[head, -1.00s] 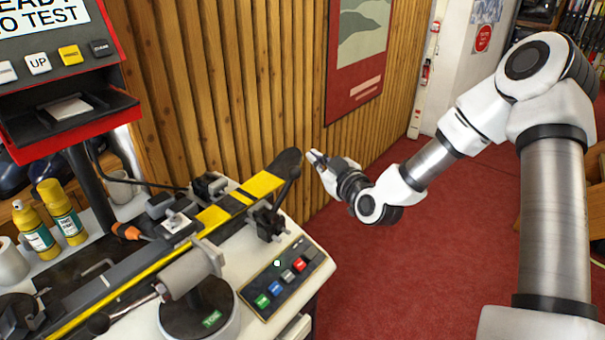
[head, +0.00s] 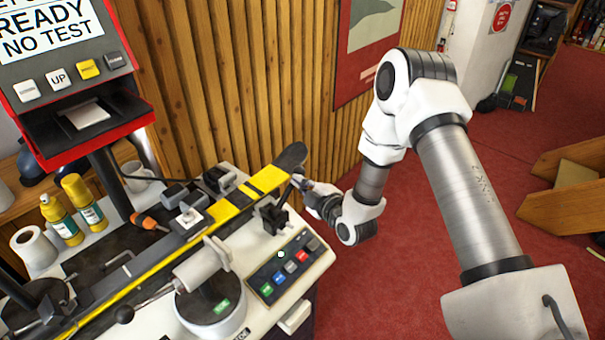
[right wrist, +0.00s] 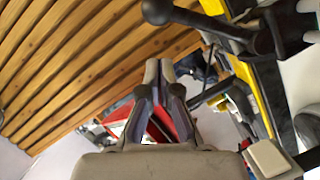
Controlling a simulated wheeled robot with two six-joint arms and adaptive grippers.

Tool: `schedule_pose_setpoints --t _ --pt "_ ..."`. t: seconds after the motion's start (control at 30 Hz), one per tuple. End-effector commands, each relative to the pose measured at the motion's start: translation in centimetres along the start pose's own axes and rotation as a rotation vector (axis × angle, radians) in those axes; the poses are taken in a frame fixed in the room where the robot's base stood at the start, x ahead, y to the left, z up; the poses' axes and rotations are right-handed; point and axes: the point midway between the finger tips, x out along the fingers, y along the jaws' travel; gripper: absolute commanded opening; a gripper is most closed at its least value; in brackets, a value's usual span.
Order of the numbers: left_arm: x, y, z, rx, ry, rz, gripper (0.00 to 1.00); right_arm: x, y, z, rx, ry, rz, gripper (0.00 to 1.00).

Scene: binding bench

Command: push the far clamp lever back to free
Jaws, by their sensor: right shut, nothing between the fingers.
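The far clamp (head: 272,216) is a black block on the bench beside the far end of the black and yellow ski (head: 232,207). Its black lever rises toward my right gripper (head: 303,183); in the head view the fingertips overlap the lever's upper end. In the right wrist view the lever's round knob (right wrist: 157,11) shows at the top, above and apart from the fingertips (right wrist: 152,68). My right gripper is shut and empty. Whether it touches the lever I cannot tell. My left gripper is not in view.
A button panel (head: 284,265) lies in front of the clamp. A grey cylinder on a round base (head: 212,306) stands left of it. The slatted wood wall (head: 240,90) is close behind the ski. Open red floor (head: 400,270) lies to the right.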

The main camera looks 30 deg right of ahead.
Motion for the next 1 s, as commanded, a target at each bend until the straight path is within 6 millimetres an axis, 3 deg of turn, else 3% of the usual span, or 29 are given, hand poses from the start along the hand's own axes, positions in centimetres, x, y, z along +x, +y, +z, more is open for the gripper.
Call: schedule_pose_setpoints --t 0.1,0.3,0.63,0.8,1.0 --pt "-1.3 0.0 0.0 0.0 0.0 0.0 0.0 1.6 0.3 1.3 0.0 -0.002 0.001 0.0" --pt "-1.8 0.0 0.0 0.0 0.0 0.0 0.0 2.9 0.1 2.7 0.0 0.0 0.0 0.0" --pt "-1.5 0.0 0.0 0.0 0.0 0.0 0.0 3.1 0.0 3.0 0.0 0.0 0.001 0.0" --pt "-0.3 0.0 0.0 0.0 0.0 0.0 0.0 3.6 -0.3 4.5 0.0 -0.001 0.002 0.0" --pt "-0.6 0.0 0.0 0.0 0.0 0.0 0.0 3.6 0.0 4.4 -0.001 0.0 0.003 0.0"
